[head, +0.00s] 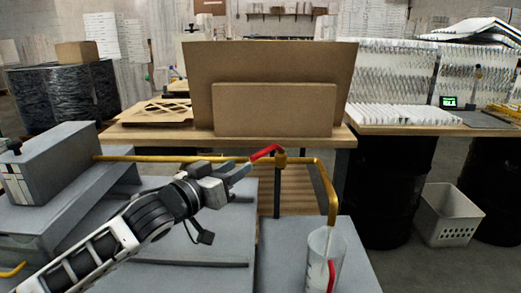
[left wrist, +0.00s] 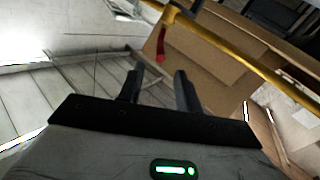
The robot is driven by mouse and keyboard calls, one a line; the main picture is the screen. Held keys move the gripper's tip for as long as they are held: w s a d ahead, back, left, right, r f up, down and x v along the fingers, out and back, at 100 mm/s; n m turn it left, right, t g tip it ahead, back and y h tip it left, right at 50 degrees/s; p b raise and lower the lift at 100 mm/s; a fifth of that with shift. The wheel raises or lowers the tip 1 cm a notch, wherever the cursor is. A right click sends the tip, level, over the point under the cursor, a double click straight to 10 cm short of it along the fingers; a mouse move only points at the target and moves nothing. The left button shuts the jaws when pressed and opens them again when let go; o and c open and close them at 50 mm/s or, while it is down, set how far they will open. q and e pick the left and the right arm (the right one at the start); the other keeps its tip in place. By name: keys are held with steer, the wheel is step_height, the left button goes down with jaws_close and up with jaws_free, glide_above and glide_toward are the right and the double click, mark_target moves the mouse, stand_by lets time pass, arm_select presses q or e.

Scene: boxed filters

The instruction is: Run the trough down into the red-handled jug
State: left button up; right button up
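A yellow pipe (head: 180,158) runs right from a grey box-shaped vessel (head: 55,160), probably the trough, then bends down over the clear jug (head: 318,250). The jug stands upright on a grey surface and has a red handle (head: 331,274). I cannot tell how full it is. A red valve lever (head: 265,152) sits on the pipe and points left; it also shows in the left wrist view (left wrist: 161,44). My left gripper (head: 244,170) is just left of and below the lever. Its fingers (left wrist: 158,78) are apart with nothing between them. My right gripper is not in view.
A wooden bench (head: 345,137) behind the pipe carries cardboard panels (head: 275,109). A white basket (head: 448,215) stands on the floor at the right beside black drums (head: 392,190). A dark post (head: 277,190) stands under the valve.

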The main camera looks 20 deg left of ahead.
arm_select(q)
steer(key=p, duration=0.1)
glide_toward(274, 146)
steer(key=x, duration=0.5)
steer(key=shift+w+a+f, duration=0.2)
jaws_close()
